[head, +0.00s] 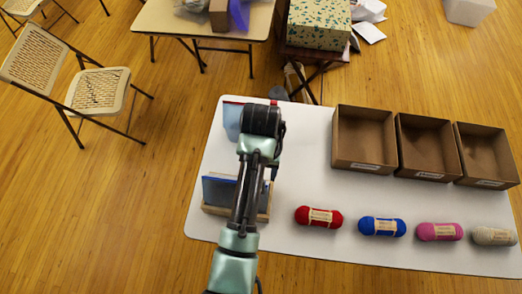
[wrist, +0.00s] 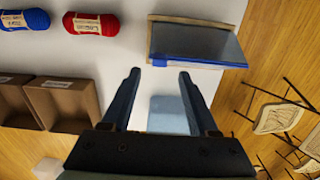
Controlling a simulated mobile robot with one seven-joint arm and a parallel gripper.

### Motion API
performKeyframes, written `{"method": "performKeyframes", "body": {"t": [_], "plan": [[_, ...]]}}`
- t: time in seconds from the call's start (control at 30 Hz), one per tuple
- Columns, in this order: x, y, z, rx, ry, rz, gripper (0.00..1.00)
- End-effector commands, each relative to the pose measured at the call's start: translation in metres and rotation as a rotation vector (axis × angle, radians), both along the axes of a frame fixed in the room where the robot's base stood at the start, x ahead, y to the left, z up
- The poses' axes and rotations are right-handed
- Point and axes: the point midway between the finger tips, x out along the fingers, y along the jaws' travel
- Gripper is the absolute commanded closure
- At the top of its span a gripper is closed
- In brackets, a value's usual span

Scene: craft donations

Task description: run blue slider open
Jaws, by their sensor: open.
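A low wooden box (head: 264,216) stands near the left end of the white table, partly hidden behind my arm. A blue panel (head: 220,190), likely the blue slider, stands along its far side. In the wrist view the box (wrist: 150,40) has a dark glossy face, a blue strip (wrist: 215,64) along its lower edge and a small blue tab (wrist: 172,79). My gripper (wrist: 160,72) is open and empty, its fingertips close to the tab in the picture. I cannot tell whether they touch. In the head view my arm hides the fingers.
A light blue object (head: 231,122), also below my fingers in the wrist view (wrist: 168,114), stands at the table's far left. Three open cardboard boxes (head: 363,165) are at right. Several yarn skeins, including a red one (head: 318,217), line the near side.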

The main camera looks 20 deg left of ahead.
Motion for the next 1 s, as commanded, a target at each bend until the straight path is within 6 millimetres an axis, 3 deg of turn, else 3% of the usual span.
{"method": "performKeyframes", "body": {"t": [0.1, 0.3, 0.73, 1.0], "plan": [[-0.001, -0.001, -0.023, -0.002, 0.006, -0.001, 0.4], [-0.001, 0.0, -0.049, -0.001, 0.002, 0.0, 0.4], [0.0, 0.0, -0.058, 0.001, -0.002, 0.0, 0.4], [0.0, 0.0, -0.058, 0.0, -0.001, 0.0, 0.89]]}}
